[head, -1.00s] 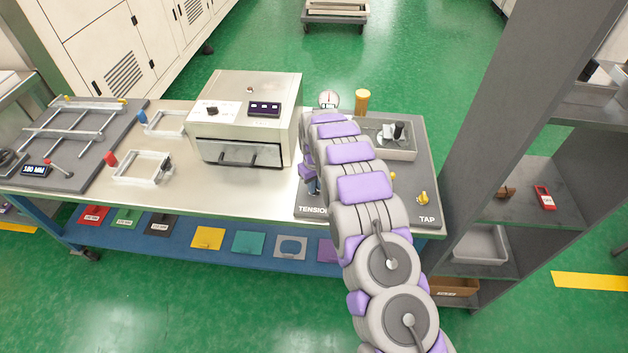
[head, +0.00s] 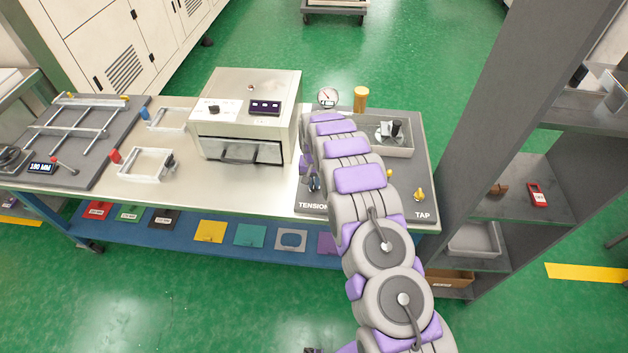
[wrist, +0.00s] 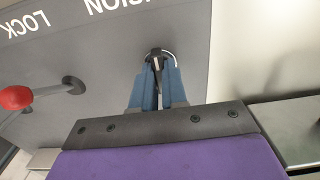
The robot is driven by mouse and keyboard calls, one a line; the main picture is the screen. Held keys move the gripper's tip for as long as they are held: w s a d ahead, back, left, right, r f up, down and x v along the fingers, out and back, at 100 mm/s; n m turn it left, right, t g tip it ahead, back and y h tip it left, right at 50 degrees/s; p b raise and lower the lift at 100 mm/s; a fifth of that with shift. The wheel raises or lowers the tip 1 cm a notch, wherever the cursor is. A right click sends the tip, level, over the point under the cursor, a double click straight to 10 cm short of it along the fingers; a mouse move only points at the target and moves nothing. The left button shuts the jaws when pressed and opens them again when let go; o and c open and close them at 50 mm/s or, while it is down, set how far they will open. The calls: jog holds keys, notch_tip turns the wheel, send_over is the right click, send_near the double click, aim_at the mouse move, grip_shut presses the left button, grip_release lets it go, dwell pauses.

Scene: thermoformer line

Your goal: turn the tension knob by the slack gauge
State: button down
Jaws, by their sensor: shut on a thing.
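The tension knob (wrist: 153,53) shows in the wrist view as a small dark piece with a pale rim, below the upside-down TENSION lettering. My gripper (wrist: 158,70) is shut on it, with blue fingers on both sides covering much of it. In the head view my gripper (head: 314,184) is a small blue patch beside the TENSION label, and my arm hides the knob. The slack gauge (head: 328,97) is a round white dial at the back of the grey panel, just beyond my arm. Its reading is too small to tell.
A red-tipped lever (wrist: 16,97) by the LOCK lettering is close to my gripper. The oven-like box (head: 248,120) stands left of my arm. A grey tray (head: 394,146), an orange-capped post (head: 360,98) and a yellow TAP knob (head: 419,195) are on the right.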

jog(key=shift+a, duration=0.1)
dwell(0.3)
jog(key=c, duration=1.2)
grip_release()
jog(key=shift+o, duration=0.2)
jog(key=shift+r, duration=0.15)
notch_tip(320, 180, up, 17)
jog(key=p, duration=0.1)
jog(key=shift+p, duration=0.4)
